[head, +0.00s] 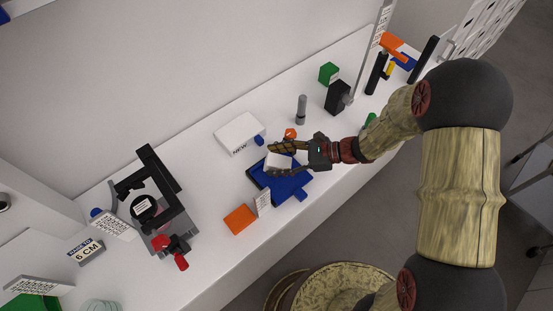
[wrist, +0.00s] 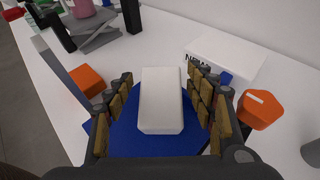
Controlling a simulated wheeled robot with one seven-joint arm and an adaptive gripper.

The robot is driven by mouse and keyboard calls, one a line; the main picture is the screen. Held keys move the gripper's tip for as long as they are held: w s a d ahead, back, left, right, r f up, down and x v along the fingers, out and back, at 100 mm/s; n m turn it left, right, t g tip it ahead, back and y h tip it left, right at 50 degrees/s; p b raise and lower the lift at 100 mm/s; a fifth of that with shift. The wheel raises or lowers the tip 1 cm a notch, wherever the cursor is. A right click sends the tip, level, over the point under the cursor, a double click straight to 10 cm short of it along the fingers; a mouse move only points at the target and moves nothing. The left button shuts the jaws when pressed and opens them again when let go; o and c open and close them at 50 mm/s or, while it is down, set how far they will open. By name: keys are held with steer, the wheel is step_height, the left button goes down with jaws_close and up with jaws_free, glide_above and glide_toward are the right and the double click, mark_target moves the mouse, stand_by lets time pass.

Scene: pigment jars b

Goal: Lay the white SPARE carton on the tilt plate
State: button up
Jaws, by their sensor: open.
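A plain white carton (head: 279,163) is at the blue plate (head: 292,190) in the middle of the table; no SPARE lettering is readable on it. In the wrist view the white carton (wrist: 161,98) appears over the blue plate (wrist: 128,138), seemingly resting on it. My gripper (head: 284,158) is around the carton, one finger on each side. The wrist view shows gaps between the carton and the fingers of my gripper (wrist: 163,100), so it is open. Another white carton (head: 238,132), marked NEW, lies behind the blue plate.
An orange block (head: 240,219) and a small white sign (head: 262,201) stand close left of the plate. An orange knob (head: 290,133) and a grey cylinder (head: 301,110) stand behind. A black stand (head: 150,190) is at left. White table space is clear between.

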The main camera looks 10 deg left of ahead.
steer(key=shift+r, duration=0.5)
steer(key=p+v, duration=0.1)
steer(key=v, duration=1.1)
steer(key=shift+p, duration=0.35)
steer(key=s+d+r+n+t+h, duration=0.3)
steer(key=s+d+r+n+h, duration=0.3)
steer(key=r, duration=0.4)
steer(key=s+d+r+n+t+h, duration=0.3)
steer(key=s+d+r+n+h, duration=0.4)
steer(key=s+d+r+n, duration=0.2)
step_height(320, 180, up, 2)
steer(key=shift+d+n+t, duration=0.3)
steer(key=shift+d+n, duration=0.2)
steer(key=shift+n, duration=0.6)
steer(key=shift+s, duration=0.1)
step_height(320, 180, down, 6)
steer(key=b, duration=0.5)
steer(key=shift+r+b, duration=0.15)
steer(key=shift+b, duration=0.25)
